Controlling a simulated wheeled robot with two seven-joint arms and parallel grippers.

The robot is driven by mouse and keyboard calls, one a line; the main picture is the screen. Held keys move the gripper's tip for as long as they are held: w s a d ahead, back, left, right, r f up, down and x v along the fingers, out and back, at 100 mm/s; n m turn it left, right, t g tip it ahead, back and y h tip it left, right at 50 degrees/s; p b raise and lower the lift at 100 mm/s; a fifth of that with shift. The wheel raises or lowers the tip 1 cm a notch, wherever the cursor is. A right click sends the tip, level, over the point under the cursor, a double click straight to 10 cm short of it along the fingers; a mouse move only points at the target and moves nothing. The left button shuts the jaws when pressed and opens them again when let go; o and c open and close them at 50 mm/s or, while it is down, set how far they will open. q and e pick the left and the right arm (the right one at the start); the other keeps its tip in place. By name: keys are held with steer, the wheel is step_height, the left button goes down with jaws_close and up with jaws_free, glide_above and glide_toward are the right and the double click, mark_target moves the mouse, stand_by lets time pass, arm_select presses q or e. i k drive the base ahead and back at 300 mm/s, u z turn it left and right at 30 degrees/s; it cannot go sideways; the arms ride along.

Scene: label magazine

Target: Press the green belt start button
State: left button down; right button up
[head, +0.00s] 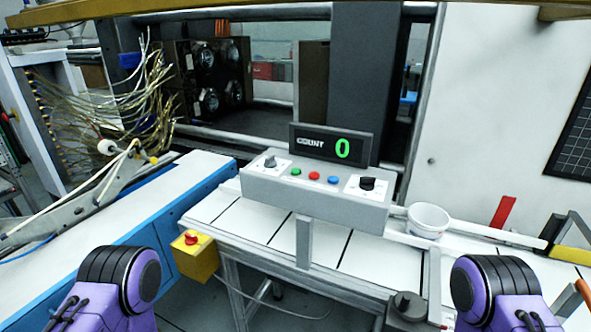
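My purple and black arms show at the lower left and lower right, well short of the box. Neither gripper's fingers are in view.
A yellow box with a red emergency button (191,236) hangs at the left front. A white bucket (428,221) stands right of the control box. A blue-sided conveyor (142,231) runs at left.

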mark_target(294, 171)
steer(key=u, duration=0.3)
steer(key=k, duration=0.65)
steer(key=u, duration=0.55)
steer(key=k, duration=0.7)
steer(key=z, duration=0.65)
steer(key=i, duration=1)
steer(key=z, duration=0.8)
